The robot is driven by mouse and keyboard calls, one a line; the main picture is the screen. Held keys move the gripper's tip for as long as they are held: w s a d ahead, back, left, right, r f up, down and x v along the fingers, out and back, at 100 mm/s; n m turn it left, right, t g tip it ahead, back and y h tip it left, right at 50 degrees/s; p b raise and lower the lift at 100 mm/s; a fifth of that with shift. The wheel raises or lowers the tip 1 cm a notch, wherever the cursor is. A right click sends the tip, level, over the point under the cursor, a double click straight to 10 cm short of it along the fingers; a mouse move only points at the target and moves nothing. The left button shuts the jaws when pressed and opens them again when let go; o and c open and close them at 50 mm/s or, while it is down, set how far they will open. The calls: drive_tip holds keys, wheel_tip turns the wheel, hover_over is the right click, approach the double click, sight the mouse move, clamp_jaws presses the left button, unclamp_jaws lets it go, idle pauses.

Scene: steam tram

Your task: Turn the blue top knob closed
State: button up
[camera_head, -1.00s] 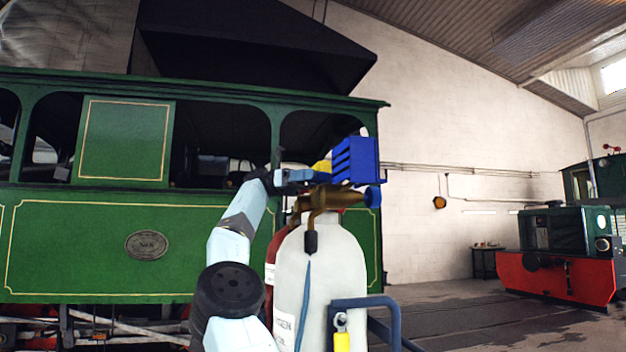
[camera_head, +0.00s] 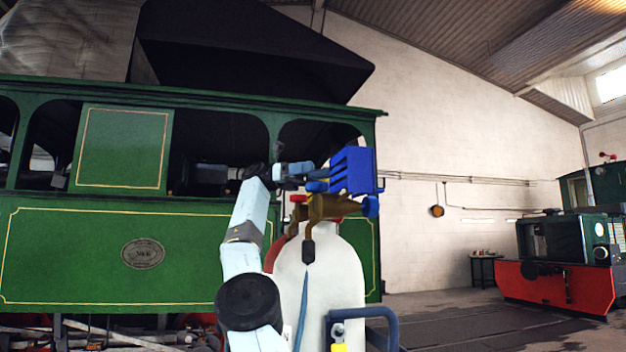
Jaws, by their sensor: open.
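The white gas cylinder (camera_head: 335,275) stands upright in front of the green tram, with a brass valve (camera_head: 328,207) on top. The blue top knob (camera_head: 317,187) shows as a small blue disc just above the brass body. A second blue knob (camera_head: 371,206) faces right at the valve's side outlet.
A red cylinder (camera_head: 276,252) with a red knob (camera_head: 298,198) stands close behind the white one. A blue tubular frame (camera_head: 383,312) is in front at the lower right. The green tram (camera_head: 75,250) fills the left. Open floor lies to the right.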

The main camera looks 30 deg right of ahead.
drive_tip(key=s+a+r, duration=0.3)
drive_tip(key=s+r, duration=0.5)
drive_tip(key=s, duration=0.4)
drive_tip(key=shift+s+a+r, duration=0.25)
drive_tip(key=shift+a+r, duration=0.05)
drive_tip(key=shift+r, duration=0.1)
drive_tip(key=shift+a, duration=0.1)
idle(0.4)
drive_tip(key=n+t+h, duration=1.1)
drive_tip(key=n+t, duration=0.3)
drive_tip(key=t, duration=0.4)
approach(318, 188)
drive_tip(key=w+a, duration=0.2)
drive_tip(key=d, duration=0.4)
drive_tip(key=w+d, duration=0.1)
drive_tip(key=d, duration=0.4)
drive_tip(key=d+r, duration=0.1)
drive_tip(key=d, duration=0.3)
drive_tip(key=shift+w+d, duration=0.4)
drive_tip(key=c, duration=0.8)
